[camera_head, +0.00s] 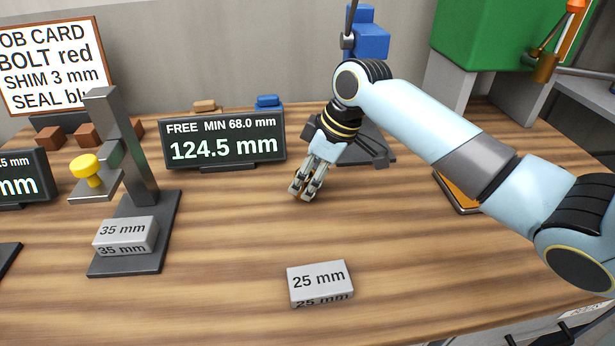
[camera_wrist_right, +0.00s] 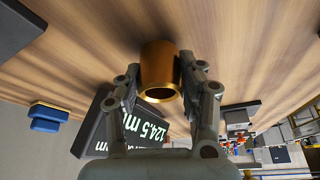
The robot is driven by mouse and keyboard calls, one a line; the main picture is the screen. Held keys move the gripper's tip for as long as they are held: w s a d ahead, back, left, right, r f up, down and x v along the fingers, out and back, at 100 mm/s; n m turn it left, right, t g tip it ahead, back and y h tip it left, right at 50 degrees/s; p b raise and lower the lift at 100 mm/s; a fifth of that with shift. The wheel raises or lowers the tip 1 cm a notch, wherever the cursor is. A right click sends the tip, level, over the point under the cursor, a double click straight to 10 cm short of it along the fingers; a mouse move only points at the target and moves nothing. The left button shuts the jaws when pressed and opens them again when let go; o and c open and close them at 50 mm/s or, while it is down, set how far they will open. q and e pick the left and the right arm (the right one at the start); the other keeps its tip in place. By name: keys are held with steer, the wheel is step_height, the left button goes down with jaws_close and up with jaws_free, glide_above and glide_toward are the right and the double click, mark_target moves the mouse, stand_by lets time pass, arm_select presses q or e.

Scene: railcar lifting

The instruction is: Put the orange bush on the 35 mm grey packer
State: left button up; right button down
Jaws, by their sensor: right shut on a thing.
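The 35 mm grey packer (camera_head: 124,237) lies flat on the dark base of a grey stand at the left in the head view. My right gripper (camera_head: 303,194) is to the right of the packer and apart from it, above the bare wood near the middle, fingers pointing down. In the right wrist view my right gripper (camera_wrist_right: 160,68) is shut on the orange bush (camera_wrist_right: 158,68), a hollow copper-orange cylinder between its two fingers. In the head view the bush is almost all hidden by the fingers. My left gripper is not in view.
The grey stand (camera_head: 130,160) has a yellow knob (camera_head: 86,170) on an arm over the packer's left side. A 25 mm packer (camera_head: 320,284) lies on the front wood. A display (camera_head: 223,139) reading 124.5 mm stands behind. Wood between the packers is clear.

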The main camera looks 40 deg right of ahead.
steer(key=shift+f, duration=0.15)
steer(key=c, duration=0.8)
jaws_free()
steer(key=shift+f, duration=0.1)
